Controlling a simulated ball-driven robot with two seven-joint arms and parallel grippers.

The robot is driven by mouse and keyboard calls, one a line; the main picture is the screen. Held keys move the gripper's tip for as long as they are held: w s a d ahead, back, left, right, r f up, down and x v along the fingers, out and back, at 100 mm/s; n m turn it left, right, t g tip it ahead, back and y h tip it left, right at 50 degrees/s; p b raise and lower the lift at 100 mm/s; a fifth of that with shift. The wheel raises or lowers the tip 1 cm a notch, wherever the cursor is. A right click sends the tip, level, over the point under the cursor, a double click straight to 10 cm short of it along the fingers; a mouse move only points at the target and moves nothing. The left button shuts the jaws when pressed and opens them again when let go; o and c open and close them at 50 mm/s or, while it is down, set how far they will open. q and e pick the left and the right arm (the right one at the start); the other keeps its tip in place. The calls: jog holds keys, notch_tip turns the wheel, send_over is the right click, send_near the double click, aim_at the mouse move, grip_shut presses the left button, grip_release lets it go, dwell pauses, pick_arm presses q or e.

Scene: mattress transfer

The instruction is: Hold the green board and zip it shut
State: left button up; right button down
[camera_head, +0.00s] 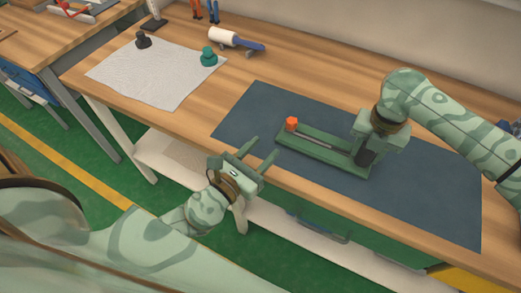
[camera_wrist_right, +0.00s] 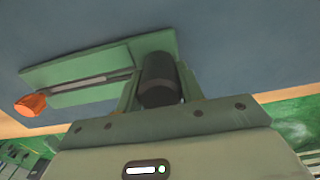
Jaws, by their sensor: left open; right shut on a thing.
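The green board (camera_head: 308,154) lies on the dark blue mat, with a pale zipper strip (camera_head: 317,140) along it. The orange pull (camera_head: 291,124) is at the strip's left end; it also shows in the right wrist view (camera_wrist_right: 30,104). My right gripper (camera_head: 367,154) is shut on a black cylindrical grip (camera_wrist_right: 158,82) at the board's right end. My left gripper (camera_head: 262,150) is open and empty, by the table's front edge, to the left of and nearer than the orange pull, apart from the board. Its fingers point towards the mat.
The blue mat (camera_head: 430,205) covers the table's right part. A whitish cloth (camera_head: 150,75) lies at the left with a teal knob (camera_head: 209,57) and a dark knob (camera_head: 142,40). A white roller with a blue handle (camera_head: 225,37) lies behind. Bare wood separates cloth and mat.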

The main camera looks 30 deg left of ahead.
jog(key=c, duration=0.8)
grip_release()
